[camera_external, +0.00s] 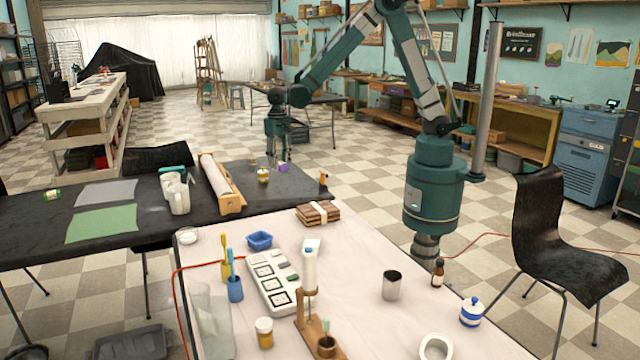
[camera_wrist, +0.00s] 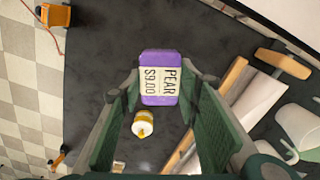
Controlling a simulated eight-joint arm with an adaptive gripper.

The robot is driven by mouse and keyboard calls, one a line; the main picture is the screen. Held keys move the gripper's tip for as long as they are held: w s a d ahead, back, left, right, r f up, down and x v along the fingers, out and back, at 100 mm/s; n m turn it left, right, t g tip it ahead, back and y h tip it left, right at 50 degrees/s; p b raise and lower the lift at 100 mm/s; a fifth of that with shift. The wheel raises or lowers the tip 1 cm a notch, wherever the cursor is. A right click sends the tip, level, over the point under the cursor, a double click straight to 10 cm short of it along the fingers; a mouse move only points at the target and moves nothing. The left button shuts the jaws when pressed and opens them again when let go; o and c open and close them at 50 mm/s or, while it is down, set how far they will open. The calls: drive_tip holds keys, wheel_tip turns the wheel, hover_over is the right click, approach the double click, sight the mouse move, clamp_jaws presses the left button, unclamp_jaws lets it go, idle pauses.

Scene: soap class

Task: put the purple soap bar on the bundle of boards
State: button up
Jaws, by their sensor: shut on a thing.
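The purple soap bar (camera_wrist: 160,77) sits between my fingertips in the wrist view, its white label reading PEAR $9.00 facing the camera. My gripper (camera_wrist: 160,85) is shut on it. In the external view the bar (camera_external: 283,167) is a small purple patch below my gripper (camera_external: 278,160), over the far end of the black table. Whether it touches the table is hard to tell. The bundle of boards (camera_external: 318,213), brown with a pale band, lies at the far edge of the white table, nearer the external camera than my gripper.
A wooden-framed roll (camera_external: 221,185) and white jugs (camera_external: 177,194) are further left.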

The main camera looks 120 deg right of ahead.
drive_tip(key=s+a+r+n+p, duration=0.1)
drive_tip(key=a+n, duration=0.2)
drive_tip(key=a, duration=1.3)
drive_tip(key=r+n+p, duration=0.1)
drive_tip(key=n, duration=0.1)
hover_over(318, 208)
drive_tip(key=shift+d+r, duration=0.2)
drive_tip(key=shift+f+b, duration=0.3)
drive_tip(key=shift+f, duration=2.8)
drive_tip(key=shift+f, duration=0.15)
drive_tip(key=shift+f+b, duration=0.3)
drive_tip(key=shift+f, duration=1.45)
drive_tip(key=shift+f, duration=0.2)
drive_tip(key=o, duration=1)
drive_tip(key=shift+c, duration=0.2)
